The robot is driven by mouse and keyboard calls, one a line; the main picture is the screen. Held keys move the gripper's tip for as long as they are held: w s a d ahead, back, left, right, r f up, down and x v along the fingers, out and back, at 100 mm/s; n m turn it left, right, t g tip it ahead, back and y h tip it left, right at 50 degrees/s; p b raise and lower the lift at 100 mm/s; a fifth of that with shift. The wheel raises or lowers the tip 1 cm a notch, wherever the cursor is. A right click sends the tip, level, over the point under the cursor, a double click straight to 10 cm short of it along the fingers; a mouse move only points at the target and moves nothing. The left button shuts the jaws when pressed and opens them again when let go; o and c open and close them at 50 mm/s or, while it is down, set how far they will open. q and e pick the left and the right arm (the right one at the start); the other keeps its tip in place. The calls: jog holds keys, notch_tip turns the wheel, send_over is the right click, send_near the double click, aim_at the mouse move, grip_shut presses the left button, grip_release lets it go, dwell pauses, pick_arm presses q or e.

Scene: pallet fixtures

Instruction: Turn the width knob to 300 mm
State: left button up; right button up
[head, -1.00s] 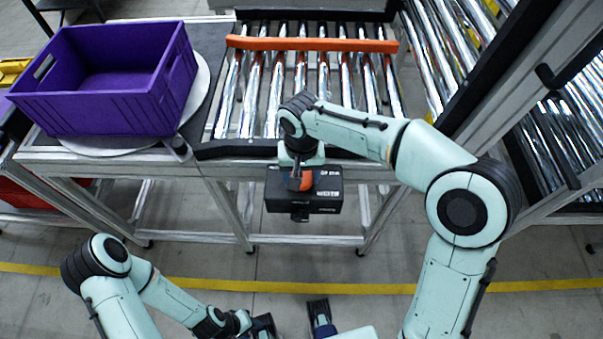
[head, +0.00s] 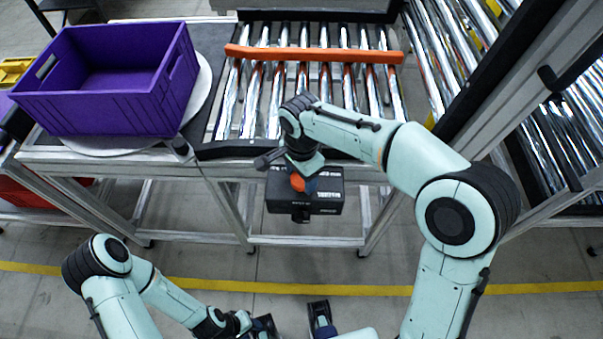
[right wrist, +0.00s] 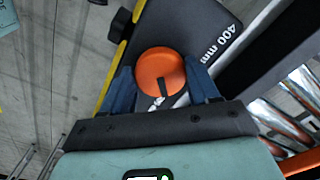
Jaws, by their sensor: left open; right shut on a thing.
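The orange width knob (head: 297,183) sits on a black box (head: 322,203) at the front of the roller table. In the right wrist view the knob (right wrist: 160,68) is round, with a dark slot and a small white mark by its lower edge. My right gripper (right wrist: 158,76) is shut on it, one blue finger on each side. "400 mm" is printed on the dark panel (right wrist: 190,25) upper right of the knob; no other value is readable. My left gripper (head: 292,321) is open and empty at the bottom of the head view, away from the box.
An orange bar (head: 313,54) lies across the rollers (head: 262,95). A purple crate (head: 105,105) stands on a round plate (head: 203,100) at the left. A dark-edged frame post (head: 510,75) rises at the right. The floor below the box is clear.

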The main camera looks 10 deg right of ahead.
jog(key=shift+m, duration=1.2)
jog(key=o, duration=1.1)
jog(key=shift+c, duration=0.2)
jog(key=shift+r, duration=0.1)
notch_tip(320, 180, up, 13)
jog(key=p, duration=0.2)
